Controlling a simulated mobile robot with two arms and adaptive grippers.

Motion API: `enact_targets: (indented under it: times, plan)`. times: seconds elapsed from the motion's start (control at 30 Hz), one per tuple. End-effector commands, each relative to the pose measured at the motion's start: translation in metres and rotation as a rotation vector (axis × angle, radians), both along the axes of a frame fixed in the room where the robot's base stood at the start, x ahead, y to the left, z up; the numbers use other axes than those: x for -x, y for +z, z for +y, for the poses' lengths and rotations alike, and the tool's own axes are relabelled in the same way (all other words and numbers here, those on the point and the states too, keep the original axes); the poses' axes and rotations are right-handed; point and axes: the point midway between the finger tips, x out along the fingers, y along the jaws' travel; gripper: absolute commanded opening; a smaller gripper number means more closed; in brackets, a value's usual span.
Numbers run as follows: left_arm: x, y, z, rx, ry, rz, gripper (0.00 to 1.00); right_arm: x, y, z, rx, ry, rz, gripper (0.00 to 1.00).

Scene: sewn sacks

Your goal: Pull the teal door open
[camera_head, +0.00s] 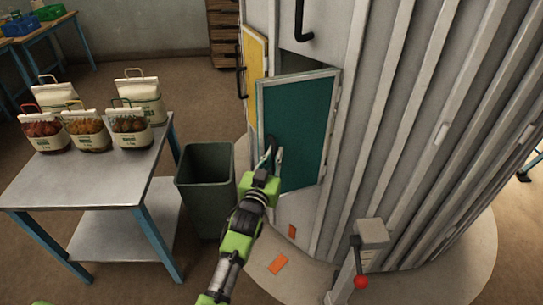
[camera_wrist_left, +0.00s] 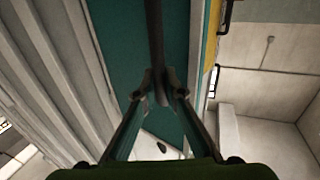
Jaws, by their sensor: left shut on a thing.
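The teal door (camera_head: 301,125) in a pale frame is on the grey ribbed cabinet (camera_head: 400,110), in the middle of the head view. It stands ajar, with a dark gap along its top edge. My left gripper (camera_head: 271,158) is at the door's left side, shut on its dark handle. In the left wrist view the fingers (camera_wrist_left: 158,88) close around the dark bar-shaped handle (camera_wrist_left: 154,40), with the teal panel (camera_wrist_left: 115,50) behind it. The lower part of the handle is hidden by the fingers. My right gripper is not in view.
A yellow door (camera_head: 254,68) is to the left of the teal one. A grey-green bin (camera_head: 205,180) stands close left of my arm, beside a metal table (camera_head: 95,182) with several sacks (camera_head: 131,124). A post with a red-knobbed lever (camera_head: 361,281) stands at right front.

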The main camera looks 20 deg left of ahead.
Motion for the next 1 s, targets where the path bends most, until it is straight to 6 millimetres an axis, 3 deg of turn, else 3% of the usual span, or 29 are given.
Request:
enact_targets:
  times: [0.17,0.2,0.27,0.67,0.77,1.0]
  plan:
    - [-0.001,0.003,-0.003,0.002,-0.004,-0.006,0.0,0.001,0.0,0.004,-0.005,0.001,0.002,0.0]
    - [-0.001,0.003,-0.003,0.002,-0.004,-0.006,0.15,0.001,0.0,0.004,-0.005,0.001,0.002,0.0]
    - [-0.001,0.003,-0.002,0.002,-0.004,-0.006,0.27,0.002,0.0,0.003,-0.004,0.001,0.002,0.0]
    - [0.004,0.001,0.0,0.001,-0.001,-0.002,0.27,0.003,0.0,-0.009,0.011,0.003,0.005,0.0]
    - [0.016,0.0,0.0,0.001,-0.001,-0.001,0.27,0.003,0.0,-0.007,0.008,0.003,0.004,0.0]
    - [0.066,0.0,0.0,0.002,-0.002,-0.001,0.27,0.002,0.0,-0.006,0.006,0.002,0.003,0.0]
